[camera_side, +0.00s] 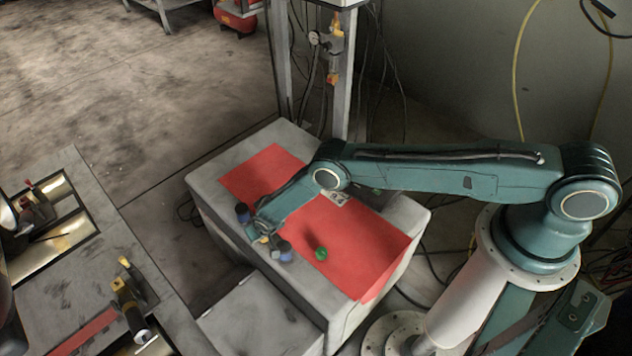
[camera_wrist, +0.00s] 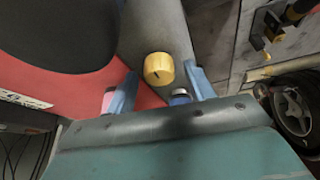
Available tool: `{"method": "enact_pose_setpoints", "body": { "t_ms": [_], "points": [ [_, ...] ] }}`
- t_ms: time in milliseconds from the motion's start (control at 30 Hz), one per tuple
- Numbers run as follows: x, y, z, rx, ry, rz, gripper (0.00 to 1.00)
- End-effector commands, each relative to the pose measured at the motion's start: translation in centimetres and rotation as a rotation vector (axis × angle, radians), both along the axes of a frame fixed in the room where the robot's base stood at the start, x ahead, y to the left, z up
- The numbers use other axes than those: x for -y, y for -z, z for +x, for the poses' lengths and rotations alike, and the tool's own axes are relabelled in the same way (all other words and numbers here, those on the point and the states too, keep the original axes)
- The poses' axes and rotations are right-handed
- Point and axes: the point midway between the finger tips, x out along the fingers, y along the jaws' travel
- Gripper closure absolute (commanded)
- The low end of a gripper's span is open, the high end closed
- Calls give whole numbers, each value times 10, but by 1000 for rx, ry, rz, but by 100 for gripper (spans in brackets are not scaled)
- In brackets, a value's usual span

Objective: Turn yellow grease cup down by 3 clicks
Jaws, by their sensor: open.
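The yellow grease cup (camera_wrist: 158,68) is a short round knob with a dark line on its top face. In the wrist view it stands between the two light blue fingers of my gripper (camera_wrist: 160,74), with gaps visible on both sides. My gripper is open and holds nothing. In the side view my gripper (camera_side: 264,239) is low over the left front edge of the grey block; only a small yellowish spot shows between its fingers, so the cup is mostly hidden there.
A green knob (camera_side: 320,253) stands right of my gripper. A grey bench (camera_side: 90,235) is at far left.

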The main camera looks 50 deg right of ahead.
Motion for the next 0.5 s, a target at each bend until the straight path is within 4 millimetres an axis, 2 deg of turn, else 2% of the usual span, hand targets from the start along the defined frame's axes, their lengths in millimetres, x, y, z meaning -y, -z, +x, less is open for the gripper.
{"method": "enact_pose_setpoints", "body": {
  "t_ms": [167,367,400,500],
  "points": [
    [0,0,0,0,0,0,49],
    [0,0,0,0,0,0,88],
    [0,0,0,0,0,-1,91],
    [0,0,0,0,1,-1,91]
  ]
}}
